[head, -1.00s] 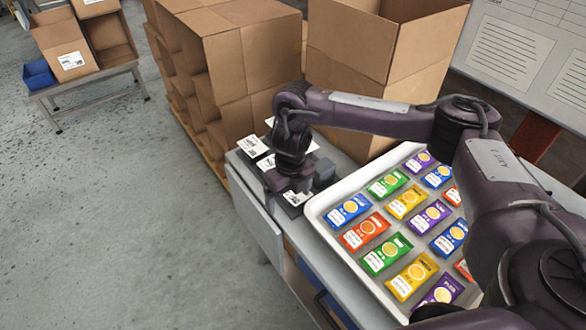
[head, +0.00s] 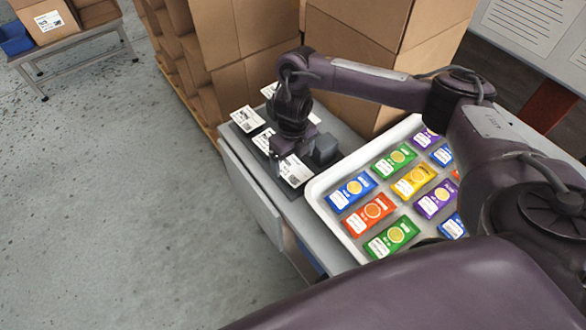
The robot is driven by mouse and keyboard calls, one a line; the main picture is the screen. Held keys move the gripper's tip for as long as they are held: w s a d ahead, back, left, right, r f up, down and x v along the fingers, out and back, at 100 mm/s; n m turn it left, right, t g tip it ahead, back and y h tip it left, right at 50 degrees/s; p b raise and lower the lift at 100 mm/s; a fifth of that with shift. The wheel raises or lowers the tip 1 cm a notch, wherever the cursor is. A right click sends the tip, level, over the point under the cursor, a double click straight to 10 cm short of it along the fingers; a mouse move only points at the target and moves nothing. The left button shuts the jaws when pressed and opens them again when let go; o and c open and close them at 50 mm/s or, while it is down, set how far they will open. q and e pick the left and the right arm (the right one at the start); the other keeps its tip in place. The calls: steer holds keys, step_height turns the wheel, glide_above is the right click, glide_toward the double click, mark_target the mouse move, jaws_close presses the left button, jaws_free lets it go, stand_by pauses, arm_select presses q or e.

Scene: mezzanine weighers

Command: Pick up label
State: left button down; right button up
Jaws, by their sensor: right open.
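Several white printed labels lie on a dark flat holder on the grey table, left of the tray. The front label (head: 296,171) is mostly clear, another label (head: 247,119) lies at the left, and a third label (head: 264,141) is partly behind my gripper. My right gripper (head: 281,156) points down among the labels, just left of the front label. It is open, with nothing seen between its fingers. The fingertips are small and dark, so I cannot tell whether they touch a label. My left gripper is out of view.
A white tray (head: 318,202) of colourful packets stands right of the labels. A small dark block (head: 325,148) sits beside the gripper. Cardboard boxes (head: 357,55) stand behind. Open floor (head: 120,220) lies to the left.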

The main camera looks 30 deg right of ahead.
mark_target(293, 170)
step_height(293, 170, down, 2)
steer(key=shift+f+p, duration=0.1)
steer(key=shift+p, duration=0.2)
steer(key=shift+c, duration=0.9)
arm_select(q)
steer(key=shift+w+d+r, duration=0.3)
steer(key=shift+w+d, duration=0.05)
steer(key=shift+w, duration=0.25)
arm_select(e)
steer(key=c, duration=0.9)
